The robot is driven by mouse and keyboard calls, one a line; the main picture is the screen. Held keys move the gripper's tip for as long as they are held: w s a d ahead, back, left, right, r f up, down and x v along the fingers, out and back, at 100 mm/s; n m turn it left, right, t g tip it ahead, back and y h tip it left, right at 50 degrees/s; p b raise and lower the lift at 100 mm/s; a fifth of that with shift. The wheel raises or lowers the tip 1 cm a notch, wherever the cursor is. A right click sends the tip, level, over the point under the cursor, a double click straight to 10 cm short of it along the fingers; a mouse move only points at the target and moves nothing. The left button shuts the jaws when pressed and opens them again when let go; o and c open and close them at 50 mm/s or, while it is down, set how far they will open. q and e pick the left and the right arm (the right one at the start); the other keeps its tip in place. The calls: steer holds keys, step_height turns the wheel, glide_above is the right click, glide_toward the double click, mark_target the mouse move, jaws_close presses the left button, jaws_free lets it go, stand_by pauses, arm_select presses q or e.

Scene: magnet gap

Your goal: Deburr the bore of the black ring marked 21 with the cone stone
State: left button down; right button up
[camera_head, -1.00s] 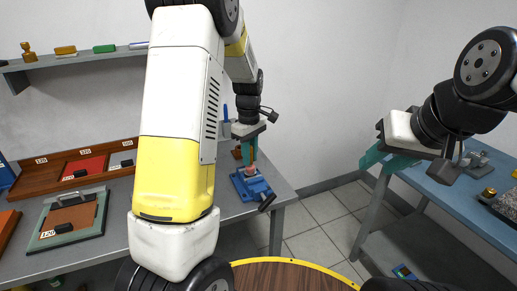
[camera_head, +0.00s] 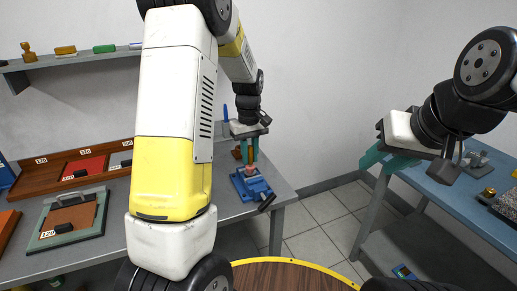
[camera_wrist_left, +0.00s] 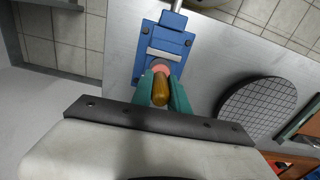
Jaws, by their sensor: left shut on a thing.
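My left gripper (camera_head: 249,155) points down over the blue vise (camera_head: 252,187) on the grey bench. Its teal fingers are shut on the brown handle of the cone stone (camera_wrist_left: 160,90). The pink stone end (camera_wrist_left: 161,69) points toward the vise (camera_wrist_left: 164,45) and is right at its jaws; I cannot tell whether it touches anything there. The black ring marked 21 cannot be made out; the stone and fingers cover the middle of the vise. My right gripper (camera_head: 389,160) is away at the right, over the blue table, with nothing seen in it.
A round dark plate with a grid (camera_wrist_left: 258,108) lies on the bench beside the vise. A wooden tray (camera_head: 38,178) and a framed board marked 120 (camera_head: 92,231) lie to the left. The shelf (camera_head: 25,64) holds small items. Tiled floor separates the bench from the blue table (camera_head: 455,200).

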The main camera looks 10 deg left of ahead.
mark_target(250, 146)
arm_select(q)
steer(key=shift+n, duration=0.7)
steer(key=shift+r, duration=0.1)
steer(key=shift+r, duration=3.45)
